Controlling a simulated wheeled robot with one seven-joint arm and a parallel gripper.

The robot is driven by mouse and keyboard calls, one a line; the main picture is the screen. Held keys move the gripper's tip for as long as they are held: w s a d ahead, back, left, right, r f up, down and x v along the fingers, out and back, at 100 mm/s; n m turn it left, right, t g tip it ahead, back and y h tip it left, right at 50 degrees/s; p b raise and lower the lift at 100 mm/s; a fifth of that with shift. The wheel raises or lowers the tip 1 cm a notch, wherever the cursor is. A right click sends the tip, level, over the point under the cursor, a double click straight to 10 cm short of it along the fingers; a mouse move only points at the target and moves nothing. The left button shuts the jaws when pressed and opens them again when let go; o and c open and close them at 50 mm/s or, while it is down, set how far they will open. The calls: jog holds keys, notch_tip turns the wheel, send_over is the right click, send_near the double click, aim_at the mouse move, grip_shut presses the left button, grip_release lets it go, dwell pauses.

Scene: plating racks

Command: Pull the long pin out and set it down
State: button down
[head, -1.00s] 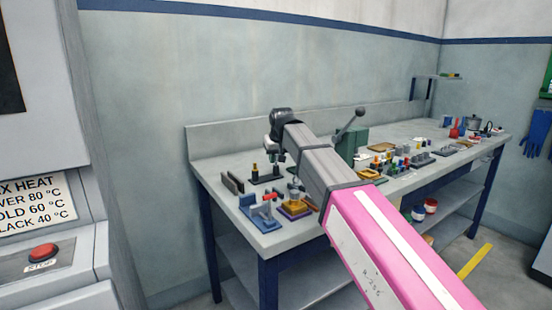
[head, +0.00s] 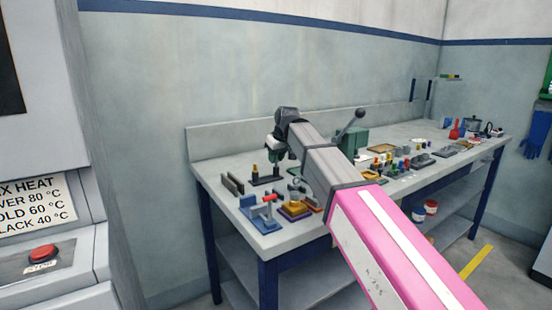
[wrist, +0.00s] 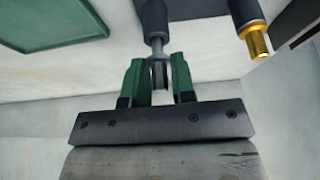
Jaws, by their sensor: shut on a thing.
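My gripper (wrist: 157,82) has green fingers. They are shut on a slim grey pin (wrist: 157,48), which lies between them in the wrist view. The pin widens into a collar and runs on into a black part (wrist: 154,16) at the top edge. I cannot tell whether that end is seated in the dark base. In the head view, my gripper (head: 277,154) is above the dark base (head: 265,181) at the left end of the bench, and the pin is too small to make out clearly. A gold-and-black post (wrist: 256,38) stands beside the held pin, apart from it.
Upright grey plates (head: 232,184) stand left of the base. A blue fixture with a red part (head: 262,212) and a yellow-and-purple tray (head: 295,210) are in front. A green machine (head: 355,140) is behind my arm.

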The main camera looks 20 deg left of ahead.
jog(key=shift+r, duration=0.1)
jog(key=shift+r, duration=1.55)
